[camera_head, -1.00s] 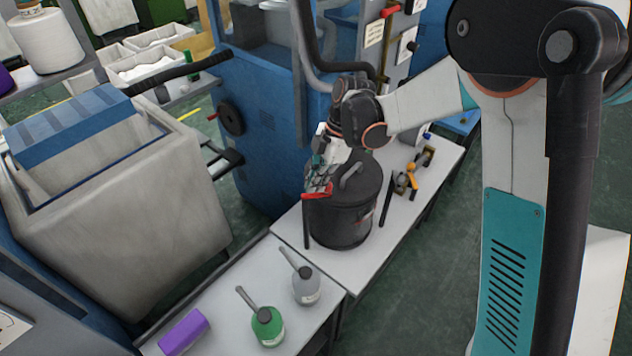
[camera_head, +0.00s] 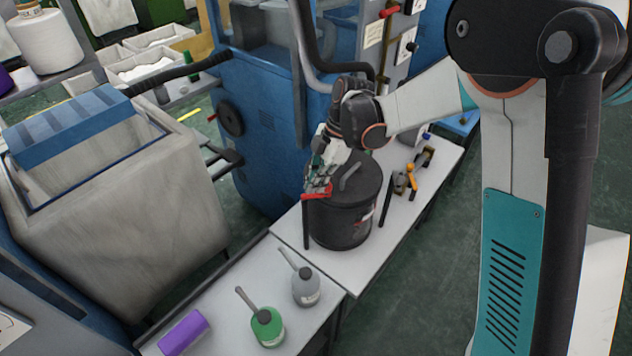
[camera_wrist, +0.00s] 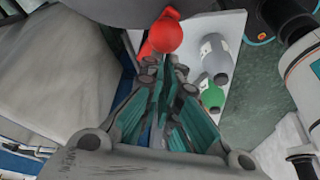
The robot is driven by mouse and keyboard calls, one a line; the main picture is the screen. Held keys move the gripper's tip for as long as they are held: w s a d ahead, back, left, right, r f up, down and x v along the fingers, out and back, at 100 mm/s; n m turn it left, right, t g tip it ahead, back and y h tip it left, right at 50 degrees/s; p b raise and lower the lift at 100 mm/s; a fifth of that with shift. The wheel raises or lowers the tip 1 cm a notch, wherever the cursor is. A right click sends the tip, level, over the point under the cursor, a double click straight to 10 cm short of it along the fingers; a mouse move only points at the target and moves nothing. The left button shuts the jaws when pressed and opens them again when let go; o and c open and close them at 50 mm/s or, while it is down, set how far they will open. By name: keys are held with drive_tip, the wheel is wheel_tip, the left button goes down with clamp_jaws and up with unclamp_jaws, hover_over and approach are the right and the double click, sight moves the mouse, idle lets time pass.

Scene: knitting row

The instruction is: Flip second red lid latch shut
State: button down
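A black lidded pot (camera_head: 341,222) stands on the white bench in the head view, with a curved grey handle on its lid. A red latch (camera_head: 317,196) shows at the lid's left edge, right below my gripper (camera_head: 318,184). In the wrist view the latch's round red end (camera_wrist: 167,35) lies just beyond the fingertips of my gripper (camera_wrist: 168,70). The teal-padded fingers are drawn together at the tips with nothing visible between them. I cannot tell whether they touch the latch. The lid's far side and any other latch are not clearly seen.
Yellow-and-black tools (camera_head: 405,180) lie right of the pot. Blue machinery (camera_head: 262,130) stands close behind it.

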drive_tip(key=shift+a, duration=0.7)
wheel_tip(320, 180, up, 10)
drive_tip(key=p, duration=0.2)
drive_tip(key=shift+s+a+p, duration=0.15)
drive_tip(key=shift+s+p, duration=0.05)
drive_tip(key=shift+p, duration=0.1)
idle(0.4)
